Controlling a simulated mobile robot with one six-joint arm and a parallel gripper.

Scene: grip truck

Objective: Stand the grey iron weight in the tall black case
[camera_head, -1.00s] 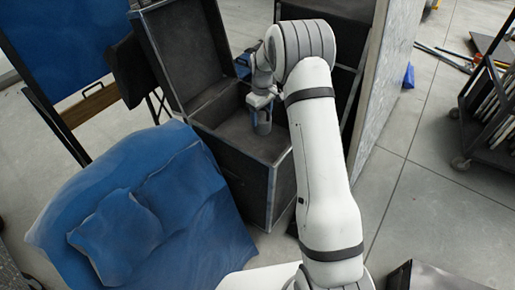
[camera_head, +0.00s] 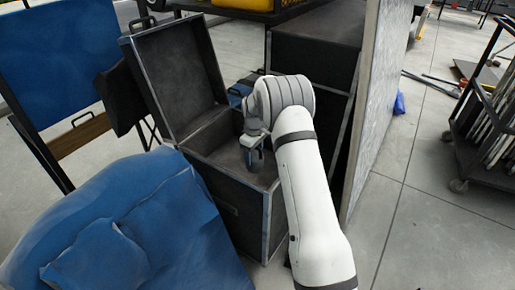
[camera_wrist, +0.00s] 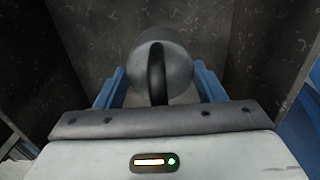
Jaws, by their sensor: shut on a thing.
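The grey iron weight (camera_wrist: 178,72) has a dark ring handle and sits between the blue fingers of my gripper (camera_wrist: 158,88) in the wrist view. In the head view my gripper (camera_head: 254,152) points down inside the open tall black case (camera_head: 238,212), shut on the weight (camera_head: 257,162). The weight looks upright, below the case's rim. The case's lid (camera_head: 182,78) stands open at the back left. In the wrist view dark speckled case walls (camera_wrist: 95,35) rise around the weight. I cannot tell whether its base touches the case floor.
A blue cloth-covered heap (camera_head: 140,225) lies at the front left, close to the case. Another dark case (camera_head: 318,45) and a pale panel (camera_head: 368,110) stand behind and right. A dark rack cart (camera_head: 490,120) is at the far right.

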